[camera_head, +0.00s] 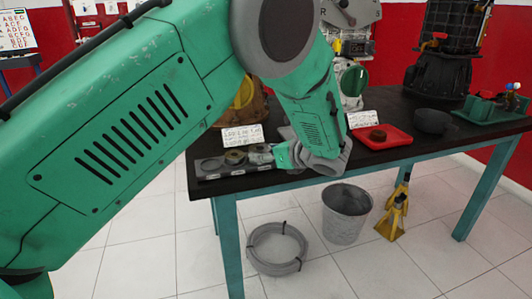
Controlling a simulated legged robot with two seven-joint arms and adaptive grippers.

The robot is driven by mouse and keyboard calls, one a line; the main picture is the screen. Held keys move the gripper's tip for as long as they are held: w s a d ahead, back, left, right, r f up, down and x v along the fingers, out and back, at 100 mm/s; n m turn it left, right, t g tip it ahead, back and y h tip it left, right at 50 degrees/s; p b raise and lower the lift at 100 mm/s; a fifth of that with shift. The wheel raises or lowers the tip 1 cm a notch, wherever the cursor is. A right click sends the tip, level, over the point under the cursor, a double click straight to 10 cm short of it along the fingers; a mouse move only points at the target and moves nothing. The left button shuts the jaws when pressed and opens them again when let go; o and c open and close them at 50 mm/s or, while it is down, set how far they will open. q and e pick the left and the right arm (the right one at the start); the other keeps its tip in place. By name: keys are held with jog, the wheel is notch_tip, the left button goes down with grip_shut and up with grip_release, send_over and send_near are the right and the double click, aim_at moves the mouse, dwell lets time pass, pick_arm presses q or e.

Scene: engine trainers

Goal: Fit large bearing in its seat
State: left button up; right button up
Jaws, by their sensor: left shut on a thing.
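My left arm (120,140) reaches across the view from the left. The seat cannot be made out clearly. My right gripper is not in view.
A dark bowl (432,121), a green tray (490,112) and a black engine unit (440,70) stand further right. A bucket (345,220) and coiled hose (276,262) are on the floor.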

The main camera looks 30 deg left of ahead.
pick_arm(q)
jog(key=shift+d+f, duration=0.1)
jog(key=shift+f, duration=0.1)
jog(key=o, duration=1.4)
jog(key=shift+o, duration=0.4)
jog(key=shift+f, duration=0.2)
jog(key=shift+s, duration=0.1)
jog(key=r, duration=0.9)
jog(key=shift+w+r, duration=0.2)
jog(key=shift+r, duration=0.05)
jog(key=shift+a+r, duration=0.35)
jog(key=shift+r, duration=0.1)
